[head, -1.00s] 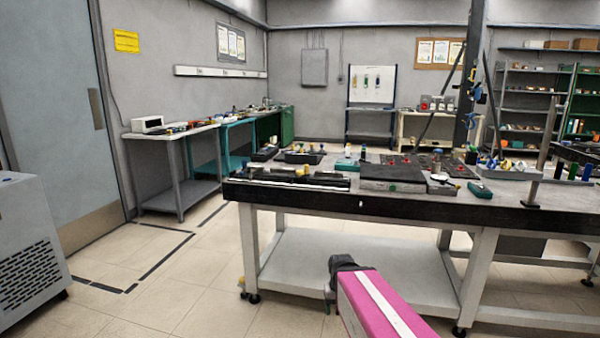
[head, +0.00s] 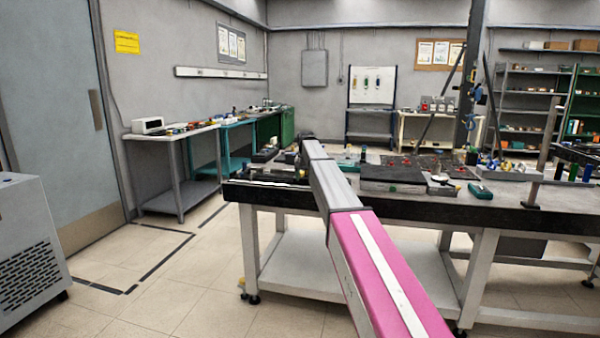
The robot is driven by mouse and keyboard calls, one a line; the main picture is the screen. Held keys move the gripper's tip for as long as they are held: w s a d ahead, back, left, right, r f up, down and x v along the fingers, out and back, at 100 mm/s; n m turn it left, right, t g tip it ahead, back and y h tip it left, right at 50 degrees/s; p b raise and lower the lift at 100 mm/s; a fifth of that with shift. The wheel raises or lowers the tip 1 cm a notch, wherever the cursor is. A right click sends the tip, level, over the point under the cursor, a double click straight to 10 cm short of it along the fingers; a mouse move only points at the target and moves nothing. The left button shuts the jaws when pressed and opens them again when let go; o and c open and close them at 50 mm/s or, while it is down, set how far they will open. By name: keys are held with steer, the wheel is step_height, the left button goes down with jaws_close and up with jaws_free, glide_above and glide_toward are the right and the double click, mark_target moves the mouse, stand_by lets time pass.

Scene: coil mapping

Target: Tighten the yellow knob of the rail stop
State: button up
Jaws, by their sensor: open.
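My arm reaches up over the left part of the workbench (head: 400,208). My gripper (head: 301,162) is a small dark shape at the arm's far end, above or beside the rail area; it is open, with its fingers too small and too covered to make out. The black rail assembly (head: 262,175) lies along the bench's front left edge, with a pale strip in front.
A dark flat plate (head: 392,175) lies right of my arm, with a small green case (head: 480,190) farther right. Knobs and fixtures crowd the bench's back. A upright post (head: 541,160) stands at the right. Open floor (head: 190,265) lies left of the bench.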

steer(key=w+a+r, duration=0.2)
steer(key=w+r, duration=0.5)
steer(key=r, duration=0.4)
steer(key=shift+m, duration=0.3)
step_height(320, 180, down, 10)
steer(key=shift+f, duration=0.2)
steer(key=c, duration=0.9)
